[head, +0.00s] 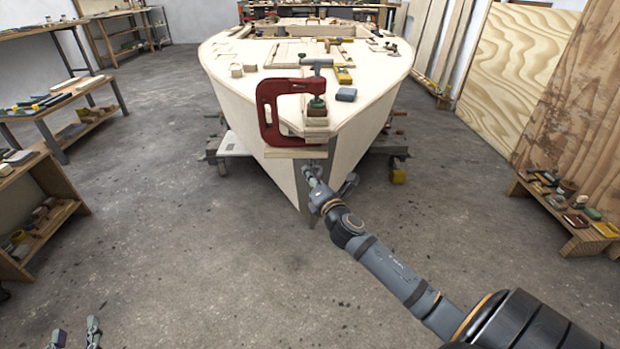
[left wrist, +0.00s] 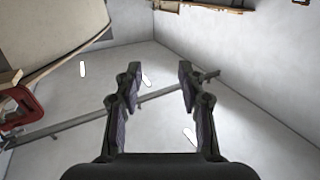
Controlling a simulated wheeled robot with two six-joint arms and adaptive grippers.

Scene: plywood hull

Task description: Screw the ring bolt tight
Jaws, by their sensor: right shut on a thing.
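The plywood hull (head: 262,150) stands with its bow toward me, and a grey stem strip (head: 309,205) runs down the bow. My right gripper (head: 311,172) is at this strip, just under the red clamp, and is shut on the ring bolt. The bolt is so small and covered by the fingers that I cannot tell its turn or how far in it sits. My left gripper (head: 76,338) is low at the left, far from the hull. In the left wrist view its fingers (left wrist: 160,85) are apart with nothing between them.
A red clamp (head: 268,110) grips the bow tip above my right gripper. Small wood pieces and tools lie on the deck. A wheeled cradle (head: 230,146) carries the hull. Benches (head: 60,125) stand left and a low shelf (head: 560,205) right. The floor (head: 170,240) between is clear.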

